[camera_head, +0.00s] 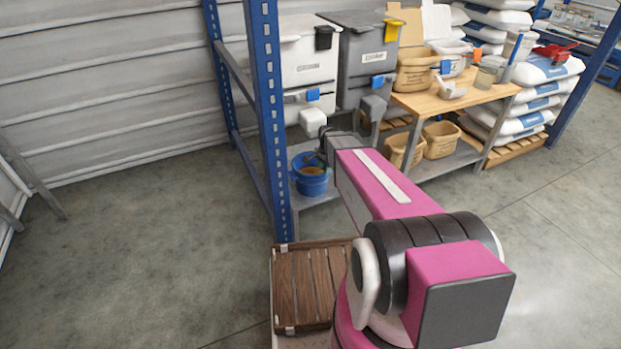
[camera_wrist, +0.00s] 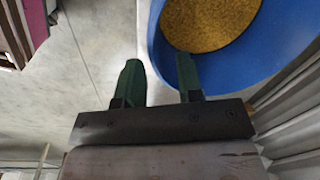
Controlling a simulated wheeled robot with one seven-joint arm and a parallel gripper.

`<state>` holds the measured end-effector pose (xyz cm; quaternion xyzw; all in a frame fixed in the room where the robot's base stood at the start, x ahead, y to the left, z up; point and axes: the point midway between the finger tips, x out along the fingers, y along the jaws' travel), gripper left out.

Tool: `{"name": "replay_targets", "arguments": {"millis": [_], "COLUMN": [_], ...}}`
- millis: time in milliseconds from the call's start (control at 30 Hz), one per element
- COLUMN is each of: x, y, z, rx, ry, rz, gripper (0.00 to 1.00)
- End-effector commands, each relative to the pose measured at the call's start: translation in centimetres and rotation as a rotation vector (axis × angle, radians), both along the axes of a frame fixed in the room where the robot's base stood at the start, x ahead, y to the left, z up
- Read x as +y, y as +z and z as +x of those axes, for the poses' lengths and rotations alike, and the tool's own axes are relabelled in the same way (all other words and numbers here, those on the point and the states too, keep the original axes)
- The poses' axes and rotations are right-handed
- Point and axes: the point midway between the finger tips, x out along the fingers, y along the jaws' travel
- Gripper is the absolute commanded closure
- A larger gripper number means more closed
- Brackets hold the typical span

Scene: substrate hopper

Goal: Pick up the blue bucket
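The blue bucket (camera_head: 311,187) stands on the low grey shelf under the hoppers in the head view, with yellow-brown grain inside. In the wrist view the blue bucket (camera_wrist: 246,60) fills the upper right, and its grain shows within the rim. My gripper (camera_wrist: 159,76) is open, with two dark green fingers apart. The right fingertip overlaps the bucket's near wall and the left finger is outside it, over grey floor. I cannot tell whether either finger touches the bucket. In the head view my gripper (camera_head: 320,156) is small and dark just above the bucket, partly hidden by my arm.
A blue rack post (camera_head: 267,120) stands just left of the bucket. White (camera_head: 305,65) and grey (camera_head: 368,60) hoppers hang above it. A wooden bench (camera_head: 455,95) with tubs is to the right. A slatted wooden platform (camera_head: 308,287) lies in front. The left floor is clear.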

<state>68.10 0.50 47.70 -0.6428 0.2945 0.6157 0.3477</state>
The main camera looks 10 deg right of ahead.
Motion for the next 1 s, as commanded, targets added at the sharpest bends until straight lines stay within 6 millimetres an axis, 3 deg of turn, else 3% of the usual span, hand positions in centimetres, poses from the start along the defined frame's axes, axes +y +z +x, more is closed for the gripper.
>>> {"name": "replay_targets", "arguments": {"millis": [167, 500, 733, 833, 1000], "x": [0.0, 0.1, 0.1, 0.1, 0.1], "y": [-1.1, -5.2, -5.4, -5.4, -5.3], "z": [0.0, 0.2, 0.2, 0.2, 0.2], "rx": [0.001, 0.0, 0.0, 0.0, -0.002], "ry": [0.001, 0.001, 0.001, 0.001, 0.001], "rz": [0.0, 0.0, 0.0, 0.0, 0.0], "gripper": [0.66, 0.66, 0.66, 0.99, 1.0]}}
